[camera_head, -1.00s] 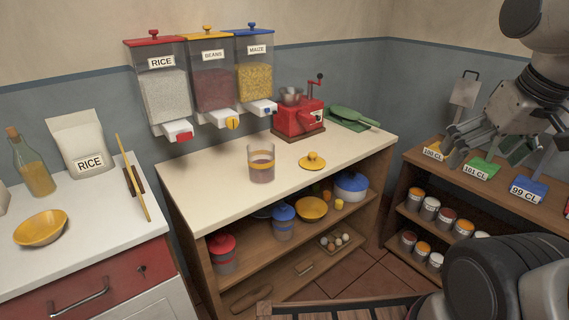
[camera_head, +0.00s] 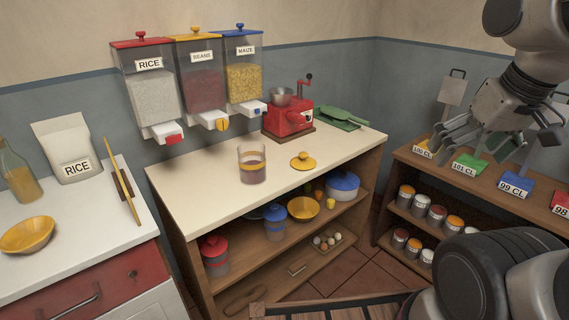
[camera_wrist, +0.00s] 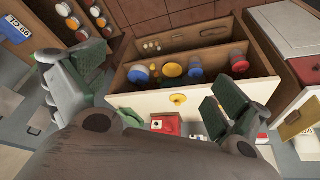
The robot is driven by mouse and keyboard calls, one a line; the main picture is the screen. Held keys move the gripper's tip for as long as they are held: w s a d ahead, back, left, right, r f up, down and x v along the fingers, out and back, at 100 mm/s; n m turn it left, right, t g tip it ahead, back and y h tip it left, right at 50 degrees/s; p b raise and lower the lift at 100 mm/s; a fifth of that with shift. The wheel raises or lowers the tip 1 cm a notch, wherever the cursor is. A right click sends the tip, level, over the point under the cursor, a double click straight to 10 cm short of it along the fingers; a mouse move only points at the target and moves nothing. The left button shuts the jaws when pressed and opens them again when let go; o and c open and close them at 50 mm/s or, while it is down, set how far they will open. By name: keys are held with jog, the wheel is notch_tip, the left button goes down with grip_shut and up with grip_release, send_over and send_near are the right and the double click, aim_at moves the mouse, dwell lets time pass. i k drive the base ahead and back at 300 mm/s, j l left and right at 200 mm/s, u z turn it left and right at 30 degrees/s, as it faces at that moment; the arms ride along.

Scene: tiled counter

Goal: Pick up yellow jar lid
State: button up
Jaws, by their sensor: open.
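The yellow jar lid (camera_head: 303,161) lies flat on the cream counter top (camera_head: 215,198), knob up, right of a clear jar with dark contents (camera_head: 252,165). The lid also shows in the wrist view (camera_wrist: 178,99), between my spread fingers in the picture but well beyond them. My gripper (camera_head: 492,143) is open and empty. It is high at the right, in front of the shelf with numbered tags, apart from the lid. In the wrist view its fingers (camera_wrist: 148,98) stand wide apart at left and right.
A red grinder (camera_head: 288,118) and a green tray (camera_head: 340,118) stand behind the lid. Dispensers (camera_head: 203,75) hang over the counter's back. Lidded jars and a yellow bowl (camera_head: 303,208) sit on the shelf below. The counter around the lid is clear.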

aim_at(302, 162)
jog(key=i+l+u, duration=0.25)
jog(key=i+l, duration=0.15)
jog(key=i+l+u, duration=0.3)
jog(key=i+l, duration=0.15)
jog(key=i, duration=0.15)
